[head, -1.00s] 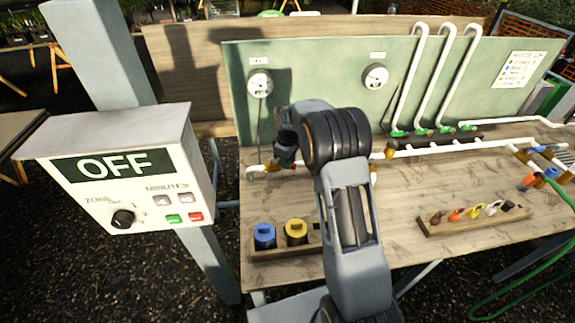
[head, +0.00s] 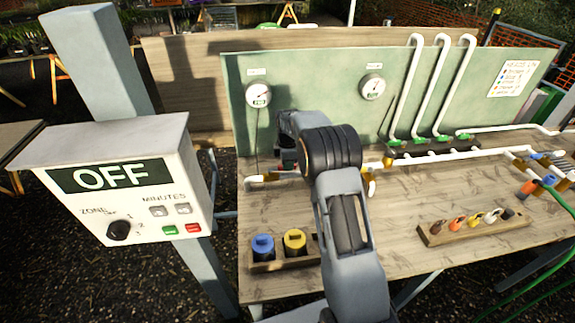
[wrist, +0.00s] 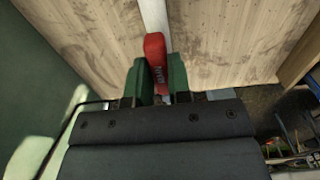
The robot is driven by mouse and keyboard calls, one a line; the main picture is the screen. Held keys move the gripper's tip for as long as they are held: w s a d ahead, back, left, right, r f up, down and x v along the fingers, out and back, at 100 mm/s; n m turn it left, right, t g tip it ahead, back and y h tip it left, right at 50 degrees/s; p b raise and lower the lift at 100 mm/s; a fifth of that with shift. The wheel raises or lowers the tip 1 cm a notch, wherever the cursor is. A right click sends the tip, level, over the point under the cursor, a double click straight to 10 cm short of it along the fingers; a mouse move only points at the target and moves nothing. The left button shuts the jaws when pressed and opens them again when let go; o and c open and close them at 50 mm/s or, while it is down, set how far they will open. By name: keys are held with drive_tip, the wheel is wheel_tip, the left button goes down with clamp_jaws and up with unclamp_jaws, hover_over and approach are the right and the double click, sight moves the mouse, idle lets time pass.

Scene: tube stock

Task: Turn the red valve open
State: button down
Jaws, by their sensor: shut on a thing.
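The red valve handle (wrist: 156,62) shows in the wrist view between the two green fingers of my gripper (wrist: 158,82). My gripper is shut on the handle. The handle points roughly along the white pipe (wrist: 153,15), tilted slightly from it. The valve body is hidden behind the handle and the gripper. In the head view my wrist and arm cover the valve, at the white pipe (head: 262,178) on the left part of the bench.
The green board (head: 320,110) with two gauges (head: 258,95) (head: 372,87) stands behind the pipe. A wooden holder (head: 268,266) with blue and yellow caps is in front. The control box (head: 120,180) reading OFF stands left. The bench's middle (head: 400,195) is clear.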

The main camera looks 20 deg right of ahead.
idle(0.5)
drive_tip(key=c, duration=1)
unclamp_jaws()
drive_tip(key=shift+c, duration=0.2)
wheel_tip(320, 180, up, 14)
drive_tip(key=b, duration=0.1)
drive_tip(key=shift+f, duration=0.1)
